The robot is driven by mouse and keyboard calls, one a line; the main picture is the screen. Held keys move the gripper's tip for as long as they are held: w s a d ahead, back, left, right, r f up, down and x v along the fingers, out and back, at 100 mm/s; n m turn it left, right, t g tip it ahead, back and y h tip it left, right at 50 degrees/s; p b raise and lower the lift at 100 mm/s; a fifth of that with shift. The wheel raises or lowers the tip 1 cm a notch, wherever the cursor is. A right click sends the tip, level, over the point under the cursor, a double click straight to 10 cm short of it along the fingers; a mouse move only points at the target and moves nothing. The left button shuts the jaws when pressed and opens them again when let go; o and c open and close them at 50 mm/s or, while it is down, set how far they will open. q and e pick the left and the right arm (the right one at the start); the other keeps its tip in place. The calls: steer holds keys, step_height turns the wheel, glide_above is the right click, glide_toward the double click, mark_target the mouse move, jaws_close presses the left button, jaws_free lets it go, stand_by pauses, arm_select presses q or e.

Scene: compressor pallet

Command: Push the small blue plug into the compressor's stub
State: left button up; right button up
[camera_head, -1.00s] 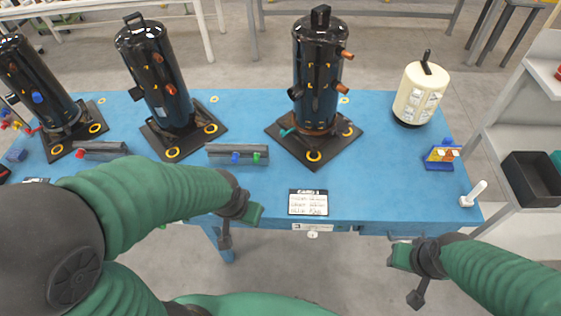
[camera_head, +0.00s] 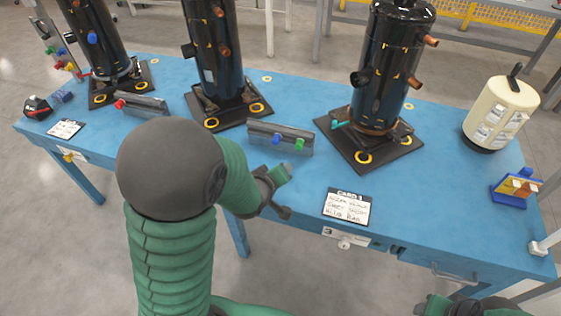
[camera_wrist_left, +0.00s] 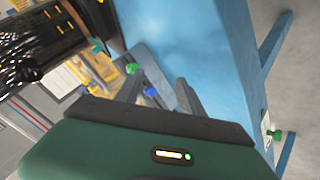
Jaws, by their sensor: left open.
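The small blue plug (camera_head: 276,141) sits in a grey holder (camera_head: 257,131) on the blue table, beside a green plug (camera_head: 299,144). My left gripper (camera_head: 283,172) is open, near the table's front, just short of the holder. In the left wrist view, the blue plug (camera_wrist_left: 150,91) appears between my open left fingers (camera_wrist_left: 160,94), beyond them and not held. The right compressor (camera_head: 387,70), black and upright, has copper stubs (camera_head: 430,41) and a dark side stub (camera_head: 360,78); which takes the plug is unclear. My right gripper (camera_head: 435,306) is cut off by the bottom edge.
Two more black compressors, middle (camera_head: 215,50) and left (camera_head: 97,42), stand on dark plates. A written card (camera_head: 347,206) lies near the front edge. A cream tank (camera_head: 500,112) and a blue-based block holder (camera_head: 516,188) stand at right.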

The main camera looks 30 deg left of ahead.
mark_target(275, 143)
arm_select(q)
steer(key=w+a+f+n+t+b, duration=0.1)
steer(key=a+f+n+b, duration=0.1)
steer(key=w+a+f+n+t+y+b, duration=0.1)
steer(key=a+f+n+b, duration=0.1)
steer(key=w+a+f+n+t+b, duration=0.1)
steer(key=a+f+n+t+b, duration=0.1)
steer(key=a+b, duration=0.1)
steer(key=shift+w+f, duration=0.25)
steer(key=shift+f, duration=0.15)
steer(key=n+t+b, duration=0.1)
steer(key=a+r+n+t+b, duration=0.1)
steer(key=shift+r+n+t+y+b, duration=0.3)
steer(key=shift+t+y+b, duration=0.1)
steer(key=shift+d+r, duration=0.85)
steer(key=shift+r, duration=0.05)
steer(key=shift+w+a+f, duration=0.1)
steer(key=shift+a+f, duration=0.05)
steer(key=shift+a, duration=0.25)
steer(key=shift+w+a+t, duration=0.2)
steer(key=shift+a+t, duration=0.05)
steer(key=shift+t, duration=0.05)
steer(key=x, duration=0.7)
steer(key=shift+w+d+f, duration=0.1)
steer(key=shift+w, duration=0.65)
arm_select(e)
steer(key=s+a+x, duration=0.1)
steer(key=s+x, duration=0.2)
steer(key=x, duration=1.1)
steer(key=shift+f, duration=0.3)
